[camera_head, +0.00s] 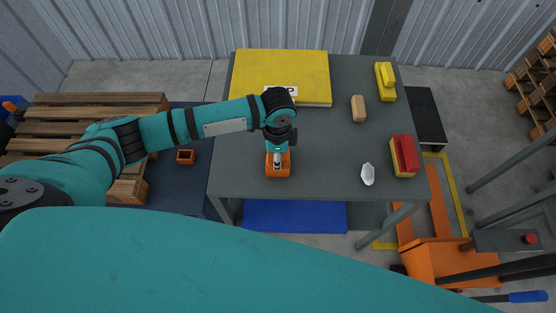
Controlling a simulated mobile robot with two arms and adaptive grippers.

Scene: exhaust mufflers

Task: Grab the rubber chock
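An orange block-like piece (285,171) sits at the front left of the grey table, and I cannot tell for sure whether it is the rubber chock. My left gripper (278,161) points down directly over it, with its tip overlapping the piece. The fingers are small and partly hidden, so I cannot tell whether they are open, shut or touching it. My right gripper is not in view.
The grey table (323,150) holds a yellow slab (282,72), a tan block (358,108), a yellow-handled tool (386,82), a red-and-yellow tool (404,156) and a crumpled white piece (368,174). Wooden pallets (95,103) stand left. The table's middle is clear.

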